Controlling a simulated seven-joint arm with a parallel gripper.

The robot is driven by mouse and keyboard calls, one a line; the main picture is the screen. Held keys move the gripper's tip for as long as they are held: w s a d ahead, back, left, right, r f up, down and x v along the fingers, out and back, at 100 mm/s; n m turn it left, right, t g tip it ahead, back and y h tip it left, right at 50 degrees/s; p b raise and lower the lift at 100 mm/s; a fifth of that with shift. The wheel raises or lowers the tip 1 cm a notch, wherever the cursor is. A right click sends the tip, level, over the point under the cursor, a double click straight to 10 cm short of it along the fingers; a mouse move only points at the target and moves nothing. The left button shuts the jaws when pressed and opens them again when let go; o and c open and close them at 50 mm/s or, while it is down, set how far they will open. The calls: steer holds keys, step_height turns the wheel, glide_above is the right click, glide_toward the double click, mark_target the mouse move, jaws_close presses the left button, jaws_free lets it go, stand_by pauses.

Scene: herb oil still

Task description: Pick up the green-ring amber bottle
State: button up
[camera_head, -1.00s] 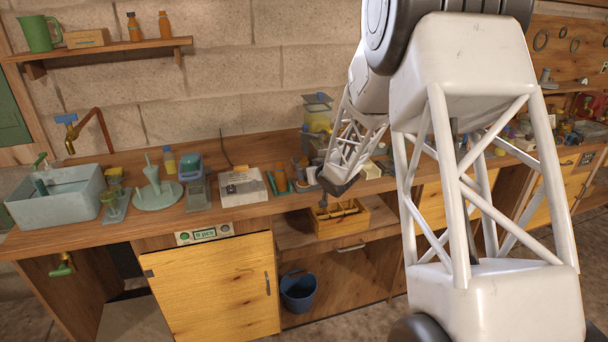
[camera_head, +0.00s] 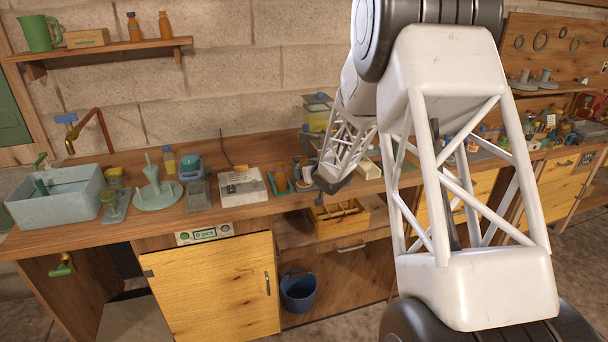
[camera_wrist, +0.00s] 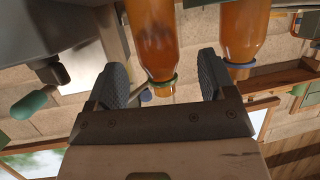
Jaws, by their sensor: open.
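In the wrist view, where things appear upside down, an amber bottle with a green ring (camera_wrist: 155,40) has its neck between the fingers of my gripper (camera_wrist: 162,68). The fingers stand apart on both sides, with visible space at each. A second amber bottle (camera_wrist: 243,30), with a bluer ring, is just outside the right finger. In the head view, my gripper (camera_head: 330,186) is low over the bench, its fingers hard to make out. An amber bottle (camera_head: 281,177) stands upright to its left; I cannot tell which of the two it is.
The wooden bench (camera_head: 150,226) is crowded. A wooden crate (camera_head: 338,222) sits below the bench top. More amber bottles (camera_head: 164,25) stand on the wall shelf.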

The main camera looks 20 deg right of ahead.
mark_target(306, 161)
steer(key=shift+x, duration=1.9)
steer(key=shift+r, duration=0.1)
steer(key=shift+c, duration=0.2)
steer(key=c, duration=1.1)
steer(key=shift+r, duration=0.35)
steer(key=shift+r, duration=1.35)
steer(key=shift+s+a+r, duration=0.25)
steer(key=shift+s+a, duration=0.1)
steer(key=shift+s, duration=2.25)
steer(key=shift+s+a+r, duration=0.3)
steer(key=shift+s+a, duration=0.1)
steer(key=shift+s, duration=2.2)
steer(key=shift+s+a+r, duration=0.25)
steer(key=shift+s+a, duration=0.1)
steer(key=shift+s, duration=2.3)
steer(key=shift+s, duration=0.1)
